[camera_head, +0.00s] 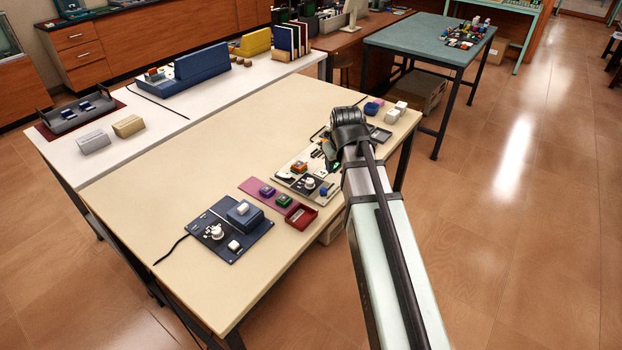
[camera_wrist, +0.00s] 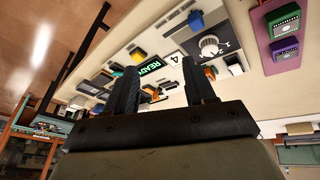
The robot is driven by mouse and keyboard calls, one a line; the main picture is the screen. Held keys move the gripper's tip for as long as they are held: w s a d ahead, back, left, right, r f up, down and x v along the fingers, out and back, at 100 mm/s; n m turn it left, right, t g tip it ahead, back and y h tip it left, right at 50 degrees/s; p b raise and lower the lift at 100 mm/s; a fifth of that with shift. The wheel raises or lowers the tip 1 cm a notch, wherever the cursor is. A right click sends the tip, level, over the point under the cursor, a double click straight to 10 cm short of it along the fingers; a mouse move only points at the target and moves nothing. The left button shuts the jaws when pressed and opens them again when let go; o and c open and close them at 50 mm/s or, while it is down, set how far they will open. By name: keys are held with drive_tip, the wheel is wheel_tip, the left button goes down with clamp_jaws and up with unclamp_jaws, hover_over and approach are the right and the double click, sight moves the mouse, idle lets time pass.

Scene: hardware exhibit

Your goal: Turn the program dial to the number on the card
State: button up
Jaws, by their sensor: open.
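The white program dial (camera_wrist: 209,46) sits on a dark panel with pale numerals beside it; its pointer setting is too small to read. It also shows in the head view (camera_head: 310,183). A white card (camera_wrist: 175,59) next to the panel bears what looks like a 4. A lit green READY display (camera_wrist: 150,67) is beside the card. My gripper (camera_wrist: 158,66) is open and empty, above the board and apart from the dial. In the head view my arm hides most of the gripper and part of the board.
A navy board (camera_head: 250,244) with another white knob lies left of the dial's board. A pink mat (camera_head: 252,186) with small blocks and a red tray (camera_head: 300,215) lie between them. The table's left part (camera_head: 150,190) is clear.

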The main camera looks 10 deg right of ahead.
sight(310, 181)
drive_tip(key=s+a+r+y, duration=0.2)
drive_tip(key=a+r, duration=0.2)
drive_tip(key=a, duration=0.2)
drive_tip(key=shift+w+x, duration=0.1)
drive_tip(key=shift+x, duration=3.25)
drive_tip(key=shift+w+x, duration=0.15)
drive_tip(key=shift+x, duration=3.25)
drive_tip(key=shift+r, duration=0.1)
clamp_jaws()
